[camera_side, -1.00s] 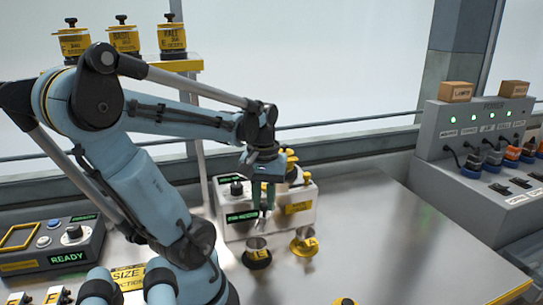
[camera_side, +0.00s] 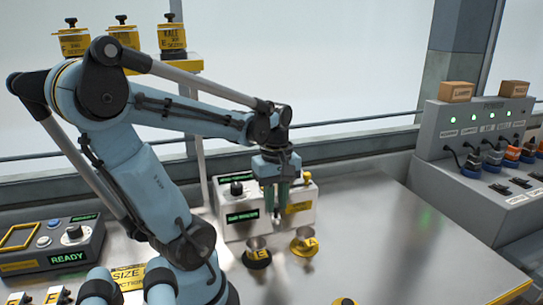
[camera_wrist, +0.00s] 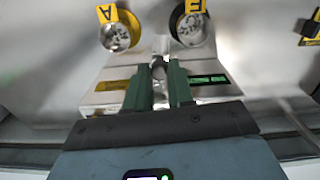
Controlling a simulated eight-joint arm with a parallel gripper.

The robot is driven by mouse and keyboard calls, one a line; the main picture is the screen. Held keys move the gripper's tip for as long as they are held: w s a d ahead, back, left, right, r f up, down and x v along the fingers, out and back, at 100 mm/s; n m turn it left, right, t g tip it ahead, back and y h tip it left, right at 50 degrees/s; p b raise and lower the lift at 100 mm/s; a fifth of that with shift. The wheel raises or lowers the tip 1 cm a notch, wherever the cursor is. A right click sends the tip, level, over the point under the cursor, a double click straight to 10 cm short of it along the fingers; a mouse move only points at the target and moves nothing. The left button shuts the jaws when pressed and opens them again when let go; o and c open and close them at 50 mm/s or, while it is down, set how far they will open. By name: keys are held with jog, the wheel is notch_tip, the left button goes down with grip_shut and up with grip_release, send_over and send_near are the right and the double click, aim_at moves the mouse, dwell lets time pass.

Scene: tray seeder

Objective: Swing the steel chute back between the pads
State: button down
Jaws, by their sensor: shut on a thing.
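My gripper (camera_side: 281,205) reaches down at the front of the seeder box in the side view. In the wrist view its two dark green fingers (camera_wrist: 159,76) are shut on the steel chute (camera_wrist: 161,46), a small shiny piece partly hidden between them. The chute's end points between two round pads with metal cups: the pad tagged A (camera_wrist: 130,22) on the left and the pad tagged E (camera_wrist: 177,18) on the right. In the side view, pad E (camera_side: 257,260) stands at left and pad A (camera_side: 304,247) at right, with the gripper above and between them.
The grey seeder box (camera_side: 228,227) with green displays stands behind the pads. A control panel reading READY (camera_side: 68,257) sits at left, and a power unit (camera_side: 490,150) with plugs at right. The steel bench (camera_side: 390,230) to the right of the pads is clear.

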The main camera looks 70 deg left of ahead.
aim_at(279, 205)
jog(key=shift+w+n, duration=0.35)
jog(key=shift+n, duration=0.55)
jog(key=c, duration=1)
grip_release()
jog(key=shift+r, duration=0.1)
notch_tip(279, 205, up, 12)
jog(key=shift+f, duration=0.1)
jog(key=w+d+f+m+t, duration=0.2)
jog(key=d+f+m, duration=0.1)
jog(key=d+m, duration=0.2)
jog(key=w+d+f+m+t, duration=0.2)
jog(key=w+d+f+m, duration=0.1)
jog(key=m, duration=0.6)
jog(key=w+d+f+m+t, duration=0.3)
jog(key=d+f+m, duration=0.1)
jog(key=d+m, duration=0.2)
jog(key=shift+d+m, duration=0.3)
jog(key=shift+m, duration=0.1)
